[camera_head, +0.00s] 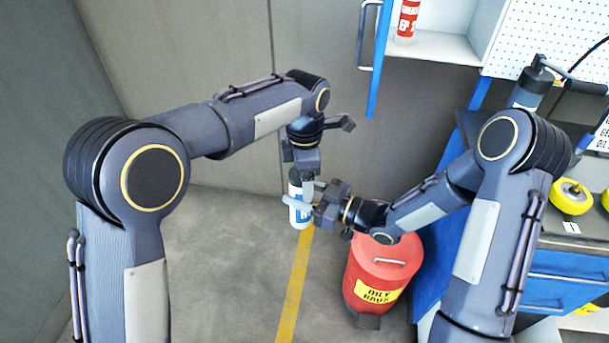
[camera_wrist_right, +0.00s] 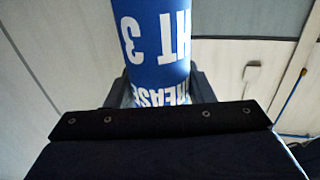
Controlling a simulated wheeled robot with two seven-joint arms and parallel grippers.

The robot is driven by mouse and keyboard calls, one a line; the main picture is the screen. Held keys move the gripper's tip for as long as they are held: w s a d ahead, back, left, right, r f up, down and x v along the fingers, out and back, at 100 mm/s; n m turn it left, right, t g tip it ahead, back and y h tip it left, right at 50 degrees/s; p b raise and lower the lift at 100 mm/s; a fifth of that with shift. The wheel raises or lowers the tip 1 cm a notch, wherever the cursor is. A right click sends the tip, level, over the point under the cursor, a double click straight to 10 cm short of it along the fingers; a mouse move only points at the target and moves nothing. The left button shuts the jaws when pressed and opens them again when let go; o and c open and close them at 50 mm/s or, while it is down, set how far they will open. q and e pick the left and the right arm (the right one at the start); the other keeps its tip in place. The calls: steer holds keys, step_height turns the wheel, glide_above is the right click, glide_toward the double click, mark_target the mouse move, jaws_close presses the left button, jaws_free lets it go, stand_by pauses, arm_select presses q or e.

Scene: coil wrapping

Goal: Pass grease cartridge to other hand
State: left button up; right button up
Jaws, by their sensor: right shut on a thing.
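The grease cartridge (camera_head: 300,216) is a blue and white cylinder and hangs in the air near the middle of the head view. In the right wrist view the cartridge (camera_wrist_right: 160,40) shows its blue label with white letters and runs out of the top of the picture. My right gripper (camera_head: 300,200) reaches it from the right and is shut on it. My left gripper (camera_head: 307,181) points down at the cartridge's upper end, very close to my right gripper. The left fingers overlap the cartridge in the picture, so I cannot tell whether they grip it.
A red oily-rags bin (camera_head: 383,268) stands on the floor below my right forearm. A red and white cartridge (camera_head: 408,20) stands on the wall cabinet's shelf (camera_head: 440,48). A blue workbench (camera_head: 570,262) with yellow items is at the right. The floor at left centre is clear.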

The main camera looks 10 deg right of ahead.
arm_select(q)
steer(key=shift+f, duration=0.2)
steer(key=c, duration=1.4)
arm_select(e)
steer(key=o, duration=1.4)
